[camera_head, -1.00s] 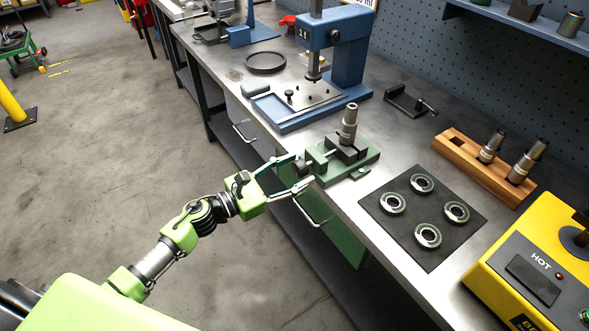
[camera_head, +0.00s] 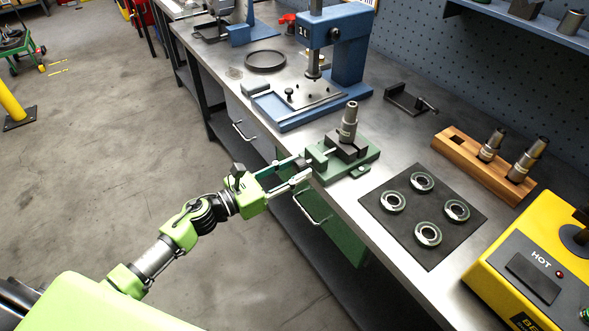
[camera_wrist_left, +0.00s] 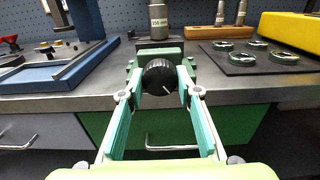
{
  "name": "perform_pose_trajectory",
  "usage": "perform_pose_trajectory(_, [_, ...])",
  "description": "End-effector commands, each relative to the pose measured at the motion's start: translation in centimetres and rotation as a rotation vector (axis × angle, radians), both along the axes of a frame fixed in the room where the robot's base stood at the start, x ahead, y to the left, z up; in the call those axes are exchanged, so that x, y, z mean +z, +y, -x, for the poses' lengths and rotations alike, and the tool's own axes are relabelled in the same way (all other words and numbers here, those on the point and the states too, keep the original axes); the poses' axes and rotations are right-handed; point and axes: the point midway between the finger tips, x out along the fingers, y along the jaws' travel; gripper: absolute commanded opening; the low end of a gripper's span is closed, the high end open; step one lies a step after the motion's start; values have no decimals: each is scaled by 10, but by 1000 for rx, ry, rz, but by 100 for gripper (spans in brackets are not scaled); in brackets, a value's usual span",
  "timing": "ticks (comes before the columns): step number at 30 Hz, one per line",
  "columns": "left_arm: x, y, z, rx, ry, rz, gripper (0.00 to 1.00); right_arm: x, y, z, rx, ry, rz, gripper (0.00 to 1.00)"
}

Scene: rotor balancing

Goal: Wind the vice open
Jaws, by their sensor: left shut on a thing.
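The green vice (camera_head: 367,161) stands at the front edge of the workbench. A grey metal cylinder-shaped part (camera_head: 349,122) stands upright at its dark jaws. My left gripper (camera_head: 303,169) is level with the vice's front end. In the left wrist view its fingers (camera_wrist_left: 160,92) are shut on the knob from both sides. In the head view the knob is mostly hidden by the fingers. My right gripper is not in view.
A dark mat (camera_head: 409,240) with several metal rings lies right of the vice. A wooden block (camera_head: 462,152) holds two metal parts. A blue press (camera_head: 347,62) stands behind the vice, and a yellow heater (camera_head: 500,287) at lower right. A drawer handle (camera_head: 311,213) sticks out below.

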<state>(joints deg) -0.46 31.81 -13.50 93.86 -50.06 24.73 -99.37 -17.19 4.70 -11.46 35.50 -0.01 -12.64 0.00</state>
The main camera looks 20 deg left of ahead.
Motion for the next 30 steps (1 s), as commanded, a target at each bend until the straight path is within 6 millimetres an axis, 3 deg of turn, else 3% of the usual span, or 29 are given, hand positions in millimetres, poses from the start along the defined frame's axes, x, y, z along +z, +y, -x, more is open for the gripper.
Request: perform_pose_trajectory(30, [4, 0, 0, 0, 589, 758, 10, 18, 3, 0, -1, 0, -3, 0])
